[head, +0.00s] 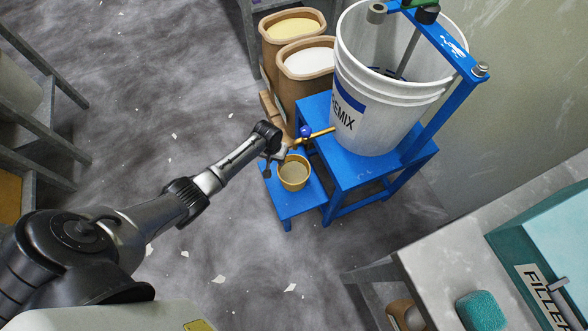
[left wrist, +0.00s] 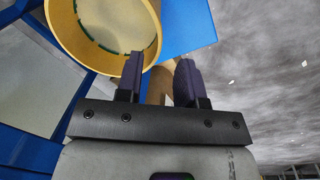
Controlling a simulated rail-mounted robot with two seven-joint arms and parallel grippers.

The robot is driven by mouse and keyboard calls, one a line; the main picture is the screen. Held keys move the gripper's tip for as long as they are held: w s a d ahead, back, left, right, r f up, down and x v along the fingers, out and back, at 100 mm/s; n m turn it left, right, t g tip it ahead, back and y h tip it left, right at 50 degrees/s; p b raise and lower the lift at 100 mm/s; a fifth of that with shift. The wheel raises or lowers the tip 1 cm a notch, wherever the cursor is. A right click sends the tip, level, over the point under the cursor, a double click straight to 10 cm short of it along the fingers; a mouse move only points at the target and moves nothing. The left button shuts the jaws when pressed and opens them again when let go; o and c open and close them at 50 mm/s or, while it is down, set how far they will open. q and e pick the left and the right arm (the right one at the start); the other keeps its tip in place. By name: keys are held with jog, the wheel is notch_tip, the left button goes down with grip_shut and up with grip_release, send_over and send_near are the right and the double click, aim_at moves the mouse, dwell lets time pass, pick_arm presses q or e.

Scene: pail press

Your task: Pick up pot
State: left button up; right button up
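The pot is a yellow, round, open-topped vessel (head: 293,173) with a pale inside, upright on a low blue stand (head: 291,208). Its rim also shows at the upper left of the left wrist view (left wrist: 152,52). My left gripper (head: 274,156) is at the pot's upper left side. In the left wrist view its two dark fingers (left wrist: 160,80) stand apart, with a tan, handle-like part (left wrist: 158,88) between them. Whether both fingers press on that part is unclear. My right gripper is not in view.
A white bucket (head: 385,110) stands in a blue press frame (head: 345,169) just right of the pot. A brass spout with a blue ball (head: 306,131) reaches above the pot. Tan bins (head: 308,62) stand behind. Open floor (head: 230,245) lies in front.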

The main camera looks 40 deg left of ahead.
aim_at(280, 171)
pick_arm(q)
jog(key=f, duration=0.1)
jog(key=f+b, duration=0.1)
jog(key=shift+d+f, duration=0.2)
jog(key=shift+f, duration=0.15)
jog(key=shift+d+f+b, duration=0.1)
jog(key=shift+f+b, duration=0.55)
jog(key=f+b, duration=0.1)
jog(key=f, duration=0.1)
jog(key=f+b, duration=0.1)
jog(key=b, duration=0.1)
jog(key=shift+w+d+f, duration=0.1)
jog(key=shift+d+f, duration=0.1)
jog(key=shift+f, duration=0.2)
jog(key=shift+r, duration=0.1)
grip_shut()
jog(key=shift+w, duration=0.1)
